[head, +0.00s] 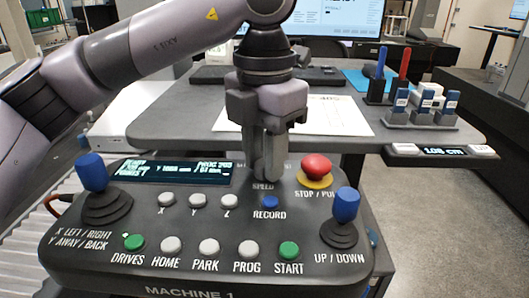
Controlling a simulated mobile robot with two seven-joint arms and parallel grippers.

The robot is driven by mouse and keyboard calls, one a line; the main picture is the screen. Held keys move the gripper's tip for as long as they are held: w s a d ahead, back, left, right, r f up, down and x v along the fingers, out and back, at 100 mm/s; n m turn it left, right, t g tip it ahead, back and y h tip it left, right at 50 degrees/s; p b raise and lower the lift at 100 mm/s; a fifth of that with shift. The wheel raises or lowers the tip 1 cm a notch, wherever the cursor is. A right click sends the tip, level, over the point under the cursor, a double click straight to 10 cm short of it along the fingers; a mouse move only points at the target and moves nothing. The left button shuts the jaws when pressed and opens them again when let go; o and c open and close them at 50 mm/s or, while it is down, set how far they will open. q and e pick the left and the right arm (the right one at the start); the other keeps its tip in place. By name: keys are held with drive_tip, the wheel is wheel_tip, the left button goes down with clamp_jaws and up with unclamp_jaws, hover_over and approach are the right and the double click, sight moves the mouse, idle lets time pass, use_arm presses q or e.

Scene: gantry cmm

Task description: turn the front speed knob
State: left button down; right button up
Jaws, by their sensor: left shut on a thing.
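The grey control panel (110,255) fills the lower part of the head view. Its SPEED label (263,187) is right of the display (180,172). My left gripper (266,172) points straight down just above that label, its fingers shut on the speed knob. The fingers hide the knob, so its pointer and setting cannot be seen. My right gripper is not in view.
A red stop button (316,168) is close right of my fingers. Blue-topped joysticks (92,173) and (346,205) stand at both sides. White buttons (198,200) and a blue RECORD button (270,202) lie in front. A table (400,135) with racks is behind.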

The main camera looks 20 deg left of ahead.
use_arm(q)
drive_tip(key=shift+r, duration=0.1)
idle(0.3)
drive_tip(key=c, duration=0.8)
unclamp_jaws()
drive_tip(key=shift+c, duration=0.2)
drive_tip(key=shift+r, duration=3.6)
